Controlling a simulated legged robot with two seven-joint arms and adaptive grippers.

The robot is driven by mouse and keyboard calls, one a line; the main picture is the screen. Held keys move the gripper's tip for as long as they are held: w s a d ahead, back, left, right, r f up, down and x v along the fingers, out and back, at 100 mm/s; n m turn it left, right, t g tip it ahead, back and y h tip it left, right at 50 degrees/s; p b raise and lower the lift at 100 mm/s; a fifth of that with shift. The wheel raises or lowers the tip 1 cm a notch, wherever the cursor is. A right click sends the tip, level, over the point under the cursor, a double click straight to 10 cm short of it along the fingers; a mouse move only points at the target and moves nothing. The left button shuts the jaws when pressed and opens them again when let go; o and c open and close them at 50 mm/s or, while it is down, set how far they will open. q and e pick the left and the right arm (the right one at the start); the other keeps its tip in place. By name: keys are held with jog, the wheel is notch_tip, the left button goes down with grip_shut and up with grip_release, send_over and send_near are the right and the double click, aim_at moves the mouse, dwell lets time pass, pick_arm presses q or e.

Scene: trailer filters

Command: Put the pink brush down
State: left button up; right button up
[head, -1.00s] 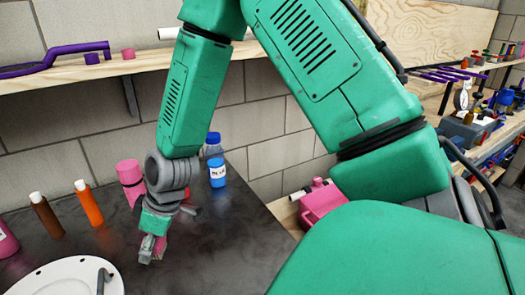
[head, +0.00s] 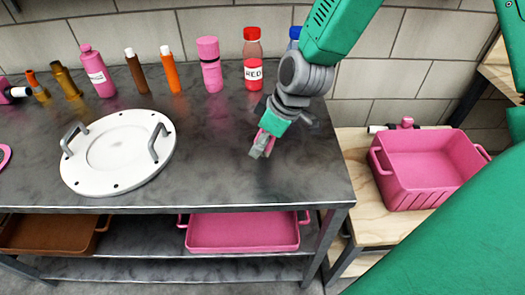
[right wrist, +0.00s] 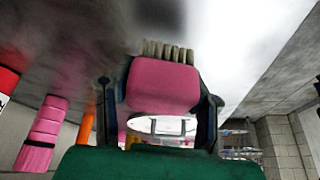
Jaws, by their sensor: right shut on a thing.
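The pink brush (right wrist: 163,85) fills the middle of the right wrist view, with its pale bristles (right wrist: 167,50) pointing up in that picture. My right gripper (right wrist: 162,104) is shut on it, one dark finger on each side. In the head view my right gripper (head: 264,143) is over the right part of the dark table (head: 220,165), close to its top. Only a small part of the brush shows there. I cannot tell whether its bristles touch the table. My left gripper is not in view.
A white round lid with handles (head: 118,153) lies on the table's left. A red-labelled bottle (head: 252,60), a pink flask (head: 209,65) and other bottles line the back. A pink bin (head: 430,170) stands on a wooden shelf at right. The table's front middle is clear.

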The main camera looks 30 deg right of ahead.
aim_at(257, 160)
jog(key=a+f, duration=0.2)
jog(key=f, duration=0.1)
jog(key=shift+a+b, duration=0.15)
jog(key=shift+b, duration=0.2)
jog(key=shift+w+a+r, duration=0.1)
jog(key=shift+a+r, duration=0.05)
jog(key=shift+a, duration=0.05)
jog(key=shift+d+f, duration=0.45)
jog(key=shift+d, duration=0.4)
jog(key=o, duration=1.2)
jog(key=shift+s, duration=0.25)
jog(key=shift+c, duration=0.2)
jog(key=shift+o, duration=0.8)
jog(key=shift+f, duration=0.1)
jog(key=shift+a, duration=0.35)
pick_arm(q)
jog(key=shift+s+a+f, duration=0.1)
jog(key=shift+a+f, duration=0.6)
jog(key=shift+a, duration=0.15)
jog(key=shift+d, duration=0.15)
pick_arm(e)
jog(key=shift+d, duration=0.1)
